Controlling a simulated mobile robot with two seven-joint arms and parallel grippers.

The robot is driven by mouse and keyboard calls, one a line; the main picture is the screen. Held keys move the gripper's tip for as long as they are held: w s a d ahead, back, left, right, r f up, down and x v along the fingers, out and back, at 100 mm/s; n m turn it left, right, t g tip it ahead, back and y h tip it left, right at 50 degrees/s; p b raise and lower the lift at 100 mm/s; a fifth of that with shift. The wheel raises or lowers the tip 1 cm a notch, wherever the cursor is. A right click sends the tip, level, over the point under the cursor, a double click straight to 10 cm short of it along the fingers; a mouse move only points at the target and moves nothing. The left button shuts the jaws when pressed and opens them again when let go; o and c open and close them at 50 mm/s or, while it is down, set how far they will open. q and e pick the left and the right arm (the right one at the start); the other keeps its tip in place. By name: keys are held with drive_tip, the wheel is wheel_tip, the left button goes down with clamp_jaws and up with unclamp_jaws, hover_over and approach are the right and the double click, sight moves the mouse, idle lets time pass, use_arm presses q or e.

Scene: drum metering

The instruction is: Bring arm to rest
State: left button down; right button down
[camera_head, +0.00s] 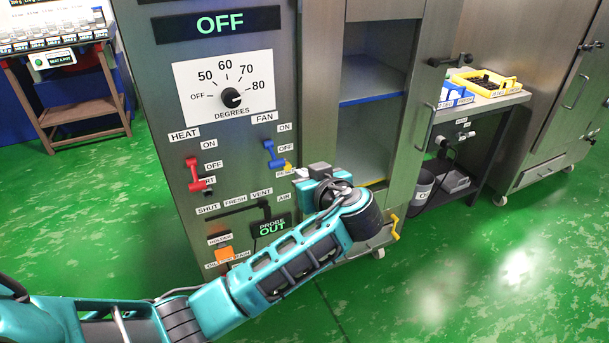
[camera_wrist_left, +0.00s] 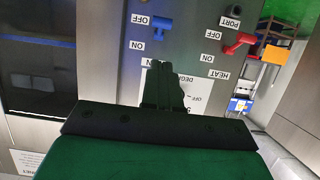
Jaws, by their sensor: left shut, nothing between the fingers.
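My left arm comes in from the lower left in the head view, and its wrist (camera_head: 350,215) is in front of the lower right of the grey control panel (camera_head: 150,100). The fingers of my left gripper (camera_wrist_left: 165,70) show shut and empty in the wrist view, in front of the panel. The blue fan switch (camera_head: 272,155) is just above the wrist in the head view; the red heat switch (camera_head: 193,170) is to its left. Both switches also show in the wrist view, upside down. My right gripper is not in view.
The panel has a dial (camera_head: 231,97) and a display (camera_head: 217,24) reading OFF. To the right, an open cabinet shows a blue-edged shelf (camera_head: 370,96). A side table holds a yellow tray (camera_head: 510,88). A wooden stand (camera_head: 90,125) is at left. Green floor is clear at lower right.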

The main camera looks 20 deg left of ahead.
use_arm(q)
drive_tip(key=s+d+f+m+h+p, duration=0.1)
drive_tip(key=s+d+f+m+h, duration=0.1)
drive_tip(key=s+f+m+h, duration=0.35)
drive_tip(key=s+d+f+m+h+p, duration=0.1)
drive_tip(key=s+d+f+m+h, duration=0.15)
drive_tip(key=f, duration=0.65)
drive_tip(key=s+f+m+t+h+p, duration=0.1)
drive_tip(key=s+f+m+h, duration=0.2)
drive_tip(key=s, duration=1.1)
drive_tip(key=shift+s+d+m+t+h+p, duration=0.3)
drive_tip(key=shift+d+m+h+p, duration=0.1)
drive_tip(key=shift+m+h, duration=0.35)
drive_tip(key=shift+a, duration=0.1)
